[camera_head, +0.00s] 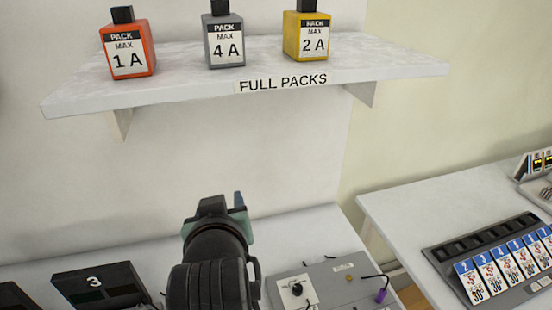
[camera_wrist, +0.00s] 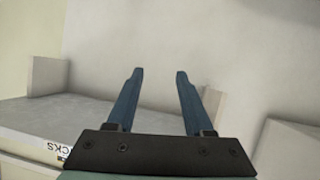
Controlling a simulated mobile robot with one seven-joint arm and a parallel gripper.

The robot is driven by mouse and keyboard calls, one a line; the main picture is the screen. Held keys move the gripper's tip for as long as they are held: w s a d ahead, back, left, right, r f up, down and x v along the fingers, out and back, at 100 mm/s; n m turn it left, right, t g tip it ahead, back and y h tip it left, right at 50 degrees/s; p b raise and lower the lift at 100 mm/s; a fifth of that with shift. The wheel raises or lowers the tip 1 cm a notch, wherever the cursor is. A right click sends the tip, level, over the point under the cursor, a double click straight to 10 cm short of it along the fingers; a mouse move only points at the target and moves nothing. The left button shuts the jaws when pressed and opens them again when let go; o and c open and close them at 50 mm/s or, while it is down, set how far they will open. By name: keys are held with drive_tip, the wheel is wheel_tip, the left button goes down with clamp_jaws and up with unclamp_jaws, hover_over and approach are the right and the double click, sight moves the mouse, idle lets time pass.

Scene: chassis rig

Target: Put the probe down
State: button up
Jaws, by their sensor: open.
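A small purple piece on a black lead (camera_head: 381,296), which looks like the probe, is at the right side of a grey instrument box (camera_head: 325,280) on the bench. It is cut close by the bottom of the head view, and I cannot tell whether it sits in a holder. My gripper (camera_head: 239,202) is above the bench, to the left of and higher than the purple piece. In the wrist view its two blue fingers (camera_wrist: 158,74) are apart with nothing between them. The probe is not seen in the wrist view.
A wall shelf (camera_head: 180,90) labelled FULL PACKS bears an orange pack (camera_head: 128,50), a grey pack (camera_head: 223,45) and a yellow pack (camera_head: 305,40). A black unit marked 3 (camera_head: 100,285) stands at lower left. A side table (camera_head: 410,205) at right bears a rack of cards (camera_head: 480,250).

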drive_tip(key=s+d+r+m+t, duration=0.1)
drive_tip(key=d+r+t, duration=0.15)
drive_tip(key=r, duration=0.65)
drive_tip(key=d+r+t, duration=0.2)
drive_tip(key=r+t, duration=0.2)
drive_tip(key=r, duration=0.5)
drive_tip(key=s+d+r+m+t+h, duration=0.1)
drive_tip(key=s+r+t, duration=0.3)
drive_tip(key=r, duration=0.5)
drive_tip(key=s+d+r+m+t+h, duration=0.1)
drive_tip(key=s+d+r+t, duration=0.2)
drive_tip(key=s+r, duration=0.5)
drive_tip(key=shift+s+r+t, duration=0.15)
drive_tip(key=shift+r+t, duration=0.3)
drive_tip(key=shift+r, duration=0.05)
drive_tip(key=shift+d, duration=0.1)
